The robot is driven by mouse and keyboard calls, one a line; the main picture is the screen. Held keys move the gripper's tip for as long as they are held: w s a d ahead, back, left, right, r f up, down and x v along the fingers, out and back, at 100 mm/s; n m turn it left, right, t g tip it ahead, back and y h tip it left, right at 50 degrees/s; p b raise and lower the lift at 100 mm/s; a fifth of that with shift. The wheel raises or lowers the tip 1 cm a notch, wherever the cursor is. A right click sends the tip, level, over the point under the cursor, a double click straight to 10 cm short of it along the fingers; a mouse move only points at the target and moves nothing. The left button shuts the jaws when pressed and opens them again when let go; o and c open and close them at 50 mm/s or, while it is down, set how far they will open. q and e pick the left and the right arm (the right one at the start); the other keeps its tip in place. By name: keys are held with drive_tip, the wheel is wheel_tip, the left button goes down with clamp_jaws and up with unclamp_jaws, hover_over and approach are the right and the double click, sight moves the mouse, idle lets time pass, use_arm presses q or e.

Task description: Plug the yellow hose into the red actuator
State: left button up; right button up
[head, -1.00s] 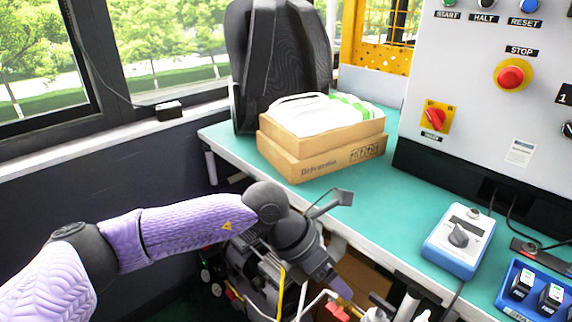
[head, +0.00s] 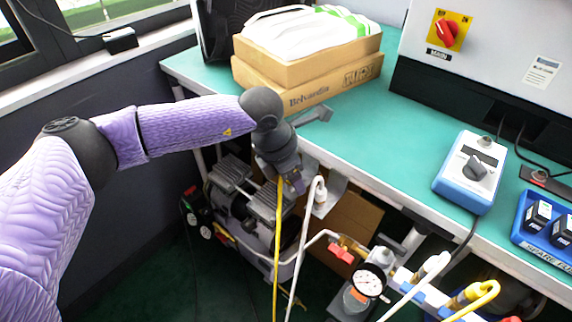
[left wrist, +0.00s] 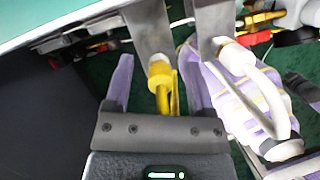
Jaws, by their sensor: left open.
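My left gripper (head: 292,190) is just below the front edge of the table, pointing down. It is open. In the left wrist view its two fingers (left wrist: 157,78) stand on either side of a yellow connector (left wrist: 159,74), with space at the sides. The connector is at the upper end of the yellow hose (head: 277,250), which hangs down from beside the gripper, by a metal holder plate (left wrist: 150,32). A red part (head: 342,255) sits on the piping below the table; I cannot tell whether it belongs to the red actuator. My right gripper is not in view.
A white hose (head: 304,245) with a white connector hangs close to the right of the yellow one. A pressure gauge (head: 369,281) and a second yellow hose (head: 482,300) are at lower right. The teal table (head: 395,130) carries boxes and a blue control box (head: 470,172).

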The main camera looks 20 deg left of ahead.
use_arm(q)
clamp_jaws()
idle(0.6)
idle(1.3)
